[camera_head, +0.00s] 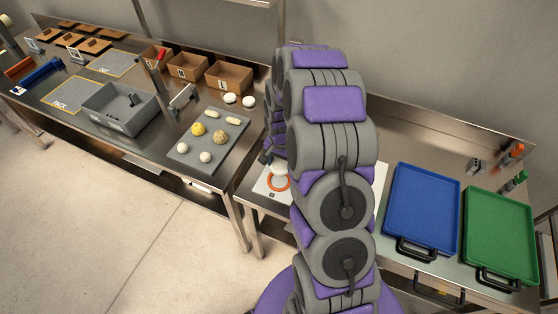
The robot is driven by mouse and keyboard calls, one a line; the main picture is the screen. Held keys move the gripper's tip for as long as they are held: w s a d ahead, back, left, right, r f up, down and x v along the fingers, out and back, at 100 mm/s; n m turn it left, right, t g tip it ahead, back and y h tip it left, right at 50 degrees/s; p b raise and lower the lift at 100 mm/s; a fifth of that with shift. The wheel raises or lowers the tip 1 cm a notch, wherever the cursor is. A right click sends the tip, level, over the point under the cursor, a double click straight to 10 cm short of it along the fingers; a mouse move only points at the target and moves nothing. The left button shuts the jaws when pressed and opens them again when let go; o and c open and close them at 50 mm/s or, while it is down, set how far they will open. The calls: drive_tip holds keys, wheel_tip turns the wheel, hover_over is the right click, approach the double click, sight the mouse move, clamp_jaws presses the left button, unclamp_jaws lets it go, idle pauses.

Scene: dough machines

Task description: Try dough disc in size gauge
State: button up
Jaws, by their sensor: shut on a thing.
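The size gauge appears to be the white board (261,188) with an orange ring (278,184) on the steel table, partly hidden behind my arm. A small pale dough piece (279,170), likely the dough disc, shows just above or at the far edge of the ring. I cannot tell whether it touches the board. My gripper (268,157) is mostly hidden behind my arm, close to this dough piece, and is shut on it. Its fingertips are not clearly visible.
A grey board (216,163) with several dough pieces lies left of the gauge. Wooden boxes (228,76) and a grey bin (122,110) stand farther left. A blue tray (424,207) and a green tray (500,233) lie on the right. A gap separates the two tables.

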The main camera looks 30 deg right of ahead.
drive_tip(key=shift+f, duration=0.8)
drive_tip(key=shift+a+f+b, duration=0.2)
drive_tip(key=shift+a+f, duration=0.1)
drive_tip(key=shift+f, duration=0.35)
drive_tip(key=shift+a+f+b, duration=0.15)
drive_tip(key=shift+a+f, duration=0.1)
drive_tip(key=shift+f, duration=0.35)
drive_tip(key=shift+d+f, duration=0.2)
drive_tip(key=shift+f, duration=0.25)
drive_tip(key=shift+d+f, duration=0.15)
drive_tip(key=shift+d, duration=0.1)
drive_tip(key=shift+a, duration=0.3)
drive_tip(key=shift+d, duration=0.2)
drive_tip(key=shift+f, duration=0.75)
drive_tip(key=o, duration=1.1)
